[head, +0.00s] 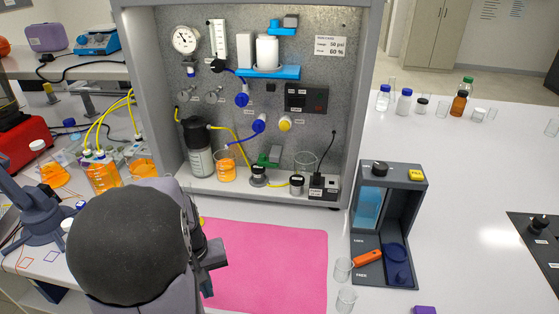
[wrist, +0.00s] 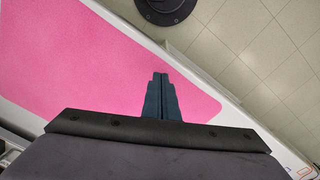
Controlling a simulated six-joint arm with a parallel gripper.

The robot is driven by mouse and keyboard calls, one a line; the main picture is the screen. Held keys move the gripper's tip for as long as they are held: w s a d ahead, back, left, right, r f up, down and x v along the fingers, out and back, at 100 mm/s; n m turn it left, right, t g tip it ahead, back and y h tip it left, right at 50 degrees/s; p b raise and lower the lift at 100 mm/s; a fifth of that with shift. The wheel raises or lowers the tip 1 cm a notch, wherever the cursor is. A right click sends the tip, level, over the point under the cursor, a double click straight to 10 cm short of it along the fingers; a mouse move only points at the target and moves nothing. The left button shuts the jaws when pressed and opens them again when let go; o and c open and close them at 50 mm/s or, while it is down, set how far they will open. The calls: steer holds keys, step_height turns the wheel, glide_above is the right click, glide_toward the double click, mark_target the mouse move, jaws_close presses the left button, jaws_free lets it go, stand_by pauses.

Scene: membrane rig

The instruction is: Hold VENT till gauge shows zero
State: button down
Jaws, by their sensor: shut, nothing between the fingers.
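A round white gauge (head: 185,39) is at the upper left of the grey rig panel (head: 220,110); its needle is too small to read. I cannot make out a VENT label. A dark unit (head: 417,205) on the right of the bench has a yellow button (head: 416,174) and a black knob (head: 380,168) on top; the button's lettering is too small to read surely.
Blue knobs (head: 242,99), a yellow knob (head: 285,124) and tubing are on the panel. Beakers and a dark-capped bottle (head: 198,150) stand on its shelf. Small glasses (head: 343,270) stand by the dark unit. The pink mat (head: 270,265) is bare.

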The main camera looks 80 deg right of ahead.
mark_target(285, 126)
steer(key=s+d+r, duration=0.1)
steer(key=s+d, duration=0.1)
steer(key=d, duration=0.2)
steer(key=s+d+r+m+h, duration=0.1)
steer(key=s+d, duration=0.2)
steer(key=d, duration=0.1)
steer(key=s+d+r+m+h, duration=0.1)
steer(key=s+d, duration=0.2)
steer(key=d, duration=0.1)
steer(key=shift+s+d+r, duration=0.15)
steer(key=shift+d+r, duration=0.2)
steer(key=shift+d, duration=0.05)
steer(key=s+d+r+n+h, duration=0.2)
steer(key=d+r+n+h, duration=0.1)
steer(key=d+r, duration=0.5)
steer(key=s+d+r+n+g+h, duration=0.1)
steer(key=s+d+r+n+h, duration=0.1)
steer(key=d+r, duration=0.7)
steer(key=shift+d+n+h, duration=0.8)
steer(key=shift+d, duration=0.05)
steer(key=shift+d, duration=0.1)
steer(key=d+p, duration=0.6)
steer(key=d, duration=0.2)
steer(key=shift+d+p, duration=0.3)
steer(key=shift+p, duration=0.1)
